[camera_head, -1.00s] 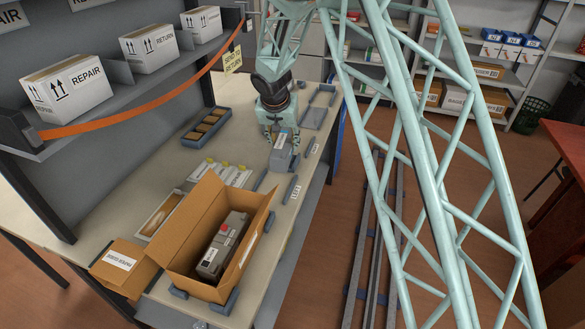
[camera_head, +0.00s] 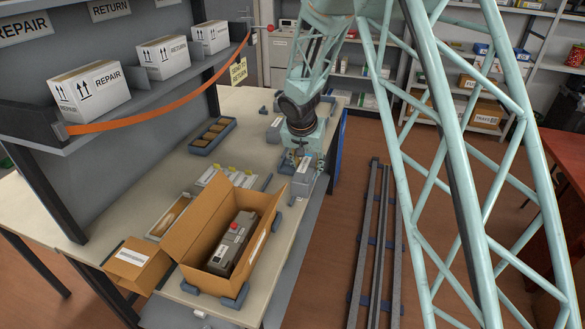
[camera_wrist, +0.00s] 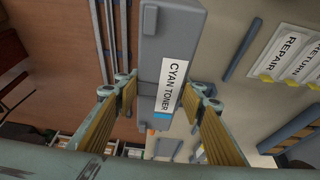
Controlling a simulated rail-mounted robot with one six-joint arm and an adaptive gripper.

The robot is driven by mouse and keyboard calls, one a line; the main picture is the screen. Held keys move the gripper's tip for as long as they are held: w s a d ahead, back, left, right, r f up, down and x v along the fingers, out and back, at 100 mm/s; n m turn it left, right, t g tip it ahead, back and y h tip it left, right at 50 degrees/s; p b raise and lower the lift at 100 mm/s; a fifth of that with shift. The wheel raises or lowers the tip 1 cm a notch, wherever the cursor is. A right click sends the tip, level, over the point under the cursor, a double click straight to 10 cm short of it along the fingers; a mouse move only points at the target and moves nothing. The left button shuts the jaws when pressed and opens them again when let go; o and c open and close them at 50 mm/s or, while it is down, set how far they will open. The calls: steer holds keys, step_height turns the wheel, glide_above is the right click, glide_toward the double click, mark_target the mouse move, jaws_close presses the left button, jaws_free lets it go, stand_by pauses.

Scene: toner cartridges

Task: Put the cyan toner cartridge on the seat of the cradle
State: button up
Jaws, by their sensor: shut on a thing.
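The cyan toner cartridge is a grey box; its white "CYAN TONER" label (camera_wrist: 172,88) with a blue patch faces the wrist camera. My gripper (camera_wrist: 163,92) is shut on it, with one finger pad on each side. In the head view my gripper (camera_head: 300,163) holds the cartridge (camera_head: 303,184) near the bench's right edge. I cannot tell there whether it touches the bench. Slate-blue rails (camera_head: 267,183) beside it may belong to the cradle; its seat is not clearly visible, and the cartridge and arm hide part of that area.
An open cardboard box (camera_head: 190,245) with a dark cartridge (camera_head: 232,243) stands on the near bench. A slate tray (camera_head: 212,135) lies further back. Another grey box (camera_head: 275,130) stands behind my gripper. A shelf with boxes and an orange strap (camera_head: 150,112) overhangs the left.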

steer(key=shift+w+a, duration=0.1)
steer(key=shift+w, duration=0.1)
steer(key=w+a, duration=0.2)
steer(key=w, duration=0.2)
steer(key=w+a+f, duration=0.1)
steer(key=w+a, duration=0.1)
steer(key=w, duration=0.3)
steer(key=w+a+p, duration=0.1)
steer(key=w+a, duration=0.2)
steer(key=w, duration=0.2)
steer(key=shift+f, duration=0.2)
stand_by(0.4)
steer(key=shift+f, duration=1.75)
steer(key=shift+f+b, duration=0.15)
steer(key=shift+b, duration=0.2)
steer(key=o, duration=1.3)
steer(key=shift+c, duration=0.2)
steer(key=p+v, duration=0.1)
steer(key=v, duration=1.1)
steer(key=shift+s, duration=0.15)
